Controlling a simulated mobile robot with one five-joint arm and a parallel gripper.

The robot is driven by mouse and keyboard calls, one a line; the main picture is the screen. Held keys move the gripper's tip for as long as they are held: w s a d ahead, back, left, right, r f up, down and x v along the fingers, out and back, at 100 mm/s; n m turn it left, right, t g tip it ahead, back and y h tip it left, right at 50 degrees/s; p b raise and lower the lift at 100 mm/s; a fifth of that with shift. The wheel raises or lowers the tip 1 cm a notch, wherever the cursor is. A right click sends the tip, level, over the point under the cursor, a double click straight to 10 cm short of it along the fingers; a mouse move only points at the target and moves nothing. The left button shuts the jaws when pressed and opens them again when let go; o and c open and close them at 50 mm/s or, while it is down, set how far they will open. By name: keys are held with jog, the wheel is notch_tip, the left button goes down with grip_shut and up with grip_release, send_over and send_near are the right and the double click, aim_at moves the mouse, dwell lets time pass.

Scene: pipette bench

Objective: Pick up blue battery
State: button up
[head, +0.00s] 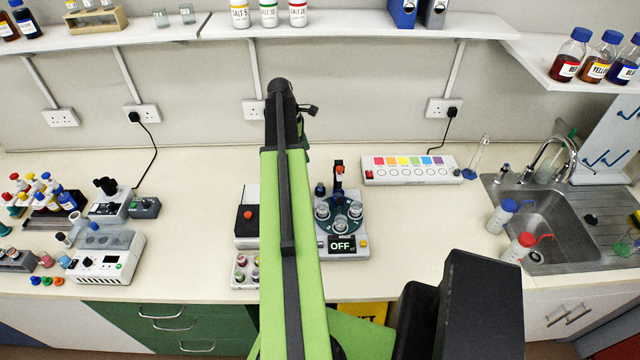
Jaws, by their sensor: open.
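I cannot pick out the blue battery for certain at this size. A small dark blue piece (320,189) stands at the back left of the device with an OFF display (342,244), just right of my arm. More blue pieces are among the small items at the far left. My gripper (281,95) is at the far black end of my raised arm, in front of the back wall and above the bench. Its fingers are not clearly seen, and nothing shows held in it. My arm hides a strip of bench in the middle.
A tube rack (50,219) and a white machine (104,262) crowd the left bench. A colour-strip box (411,170) lies at the back, right of centre. A sink (550,220) with wash bottles beside it is at right. Shelves run above. The bench front right of the OFF device is clear.

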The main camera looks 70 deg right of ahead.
jog(key=b, duration=1.2)
send_over(321, 184)
jog(key=w+a, duration=0.2)
notch_tip(321, 184, down, 12)
jog(key=b+x, duration=0.2)
jog(key=d+b+x, duration=0.1)
jog(key=b+x, duration=0.2)
jog(key=shift+s+d+f, duration=0.1)
jog(key=shift+s+f, duration=0.05)
jog(key=shift+r, duration=0.2)
grip_shut()
